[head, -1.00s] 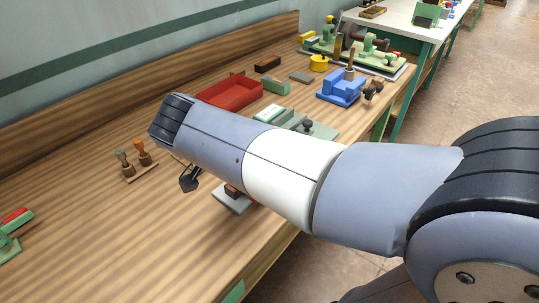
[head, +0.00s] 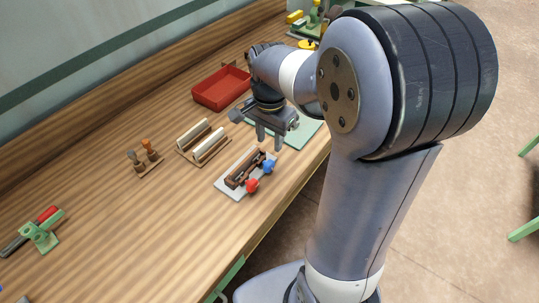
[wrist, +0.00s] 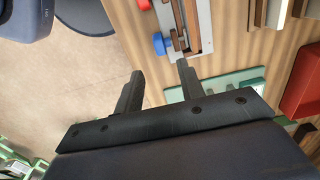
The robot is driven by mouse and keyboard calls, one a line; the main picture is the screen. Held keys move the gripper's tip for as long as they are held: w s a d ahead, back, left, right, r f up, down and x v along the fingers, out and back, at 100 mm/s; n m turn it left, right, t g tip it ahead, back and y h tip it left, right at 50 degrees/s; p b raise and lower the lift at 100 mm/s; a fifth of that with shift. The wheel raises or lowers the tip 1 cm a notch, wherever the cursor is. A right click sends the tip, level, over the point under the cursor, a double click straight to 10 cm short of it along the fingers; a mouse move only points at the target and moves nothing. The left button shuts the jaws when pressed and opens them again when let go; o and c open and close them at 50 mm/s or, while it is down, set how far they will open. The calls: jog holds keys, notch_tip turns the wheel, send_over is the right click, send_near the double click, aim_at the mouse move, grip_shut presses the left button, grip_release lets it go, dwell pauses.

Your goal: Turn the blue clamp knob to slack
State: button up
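The blue clamp knob (head: 268,166) sits at the front right of a small fixture, beside a red knob (head: 252,185). The fixture has a dark brown wooden clamp (head: 244,170) on a pale grey plate (head: 226,184). My gripper (head: 269,143) is open and empty, above and a little behind the blue knob, apart from it. In the wrist view the blue knob (wrist: 159,43) shows beyond the gap between the two fingers (wrist: 160,70).
A wooden rack with pale bars (head: 203,142) and a stand with two stamps (head: 144,158) are left of the fixture. A red tray (head: 221,90) lies behind, and a green board (head: 300,130) is near my gripper.

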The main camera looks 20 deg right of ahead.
aim_at(270, 162)
notch_tip(270, 162, down, 8)
jog(key=shift+f, duration=0.2)
grip_shut()
dwell(0.4)
